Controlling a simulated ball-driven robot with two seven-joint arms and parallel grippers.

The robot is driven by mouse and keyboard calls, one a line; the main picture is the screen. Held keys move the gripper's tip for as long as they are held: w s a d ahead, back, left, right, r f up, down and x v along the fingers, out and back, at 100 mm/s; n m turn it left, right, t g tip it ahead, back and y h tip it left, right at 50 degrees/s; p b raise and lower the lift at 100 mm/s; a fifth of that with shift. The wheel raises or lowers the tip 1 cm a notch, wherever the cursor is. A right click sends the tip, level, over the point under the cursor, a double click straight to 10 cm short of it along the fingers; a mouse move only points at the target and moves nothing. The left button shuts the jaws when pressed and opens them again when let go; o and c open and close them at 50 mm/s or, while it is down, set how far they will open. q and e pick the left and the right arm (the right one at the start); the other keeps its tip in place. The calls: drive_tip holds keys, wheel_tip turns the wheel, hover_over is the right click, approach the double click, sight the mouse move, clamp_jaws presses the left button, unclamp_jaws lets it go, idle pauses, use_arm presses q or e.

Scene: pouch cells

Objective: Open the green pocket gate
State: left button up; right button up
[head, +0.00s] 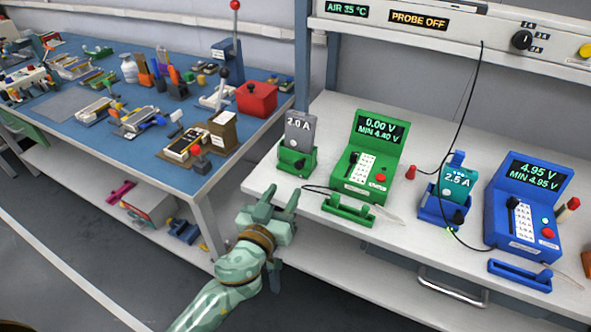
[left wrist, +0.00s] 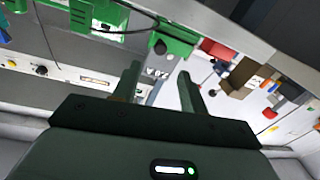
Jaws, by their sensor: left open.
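The green pocket (head: 284,160) stands at the left end of the white bench, with a grey pouch cell (head: 299,128) marked 2.0 A upright in it. A dark knob (head: 299,164) sits on its front, at the gate. In the left wrist view the green pocket (left wrist: 181,47) and its dark knob (left wrist: 160,47) lie beyond my fingertips. My left gripper (head: 282,198) is open and empty, in front of the bench edge and apart from the pocket. I cannot tell the gate's exact position. My right gripper is not in view.
Right of the pocket stand a green meter (head: 367,150) and a green bar-shaped part (head: 348,209) with a dark cable. Farther right are a blue pocket (head: 431,207) with a teal cell (head: 459,184) and a blue meter (head: 522,215). A cluttered blue-topped bench (head: 60,105) is at left.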

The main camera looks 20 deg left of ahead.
sight(298, 167)
use_arm(q)
drive_tip(key=w, duration=0.8)
drive_tip(key=shift+w+a+f+b, duration=0.1)
drive_tip(key=shift+w+b, duration=0.2)
drive_tip(key=shift+w, duration=0.05)
clamp_jaws()
